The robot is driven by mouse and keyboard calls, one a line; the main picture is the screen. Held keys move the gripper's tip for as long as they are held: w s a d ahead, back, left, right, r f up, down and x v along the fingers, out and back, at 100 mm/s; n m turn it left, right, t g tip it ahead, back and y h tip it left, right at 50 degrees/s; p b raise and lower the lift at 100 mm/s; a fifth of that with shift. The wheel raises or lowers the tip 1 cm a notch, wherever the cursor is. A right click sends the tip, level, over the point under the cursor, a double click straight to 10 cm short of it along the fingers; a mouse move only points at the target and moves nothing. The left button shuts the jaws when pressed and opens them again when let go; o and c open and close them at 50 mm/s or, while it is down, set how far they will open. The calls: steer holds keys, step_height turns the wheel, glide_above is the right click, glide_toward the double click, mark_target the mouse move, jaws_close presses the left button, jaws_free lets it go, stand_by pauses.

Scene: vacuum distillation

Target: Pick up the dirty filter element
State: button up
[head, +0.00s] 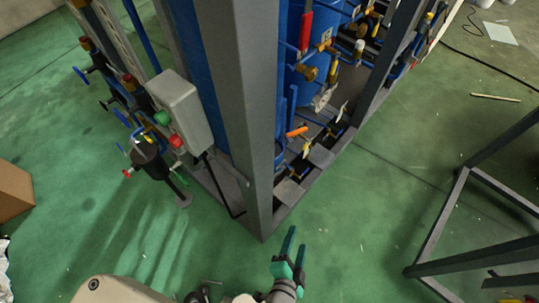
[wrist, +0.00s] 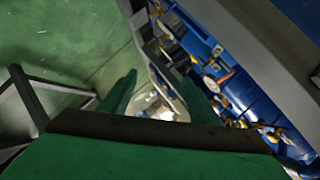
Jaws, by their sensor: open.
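I cannot make out a dirty filter element for certain in either view. A dark cylindrical vessel (head: 150,160) stands on a thin foot at the left of the distillation frame in the head view; I cannot see inside it. My gripper (head: 296,240) is at the lower middle of the head view, just outside the frame's near corner post, well right of that vessel. Its teal fingers are apart with nothing seen between them. In the wrist view my gripper (wrist: 159,77) points toward the frame's lower pipework, and its fingers are also spread.
A grey post (head: 245,110) rises beside a control box (head: 181,112) with green and red buttons. Blue piping and valves (head: 312,70) fill the frame's interior. A dark metal stand (head: 440,225) is at right, a cardboard box (head: 12,190) at left. Green floor (head: 350,215) between is clear.

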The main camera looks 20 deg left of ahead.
steer(key=w+a+f+m+g+y, duration=0.1)
steer(key=w+a+f+m+y, duration=0.2)
steer(key=w+m, duration=0.35)
steer(key=m+g+y, duration=0.5)
steer(key=g+y, duration=0.2)
steer(key=y, duration=0.2)
glide_toward(277, 154)
step_height(277, 154, up, 4)
steer(key=shift+x, duration=5.15)
steer(key=shift+f, duration=0.1)
jaws_close()
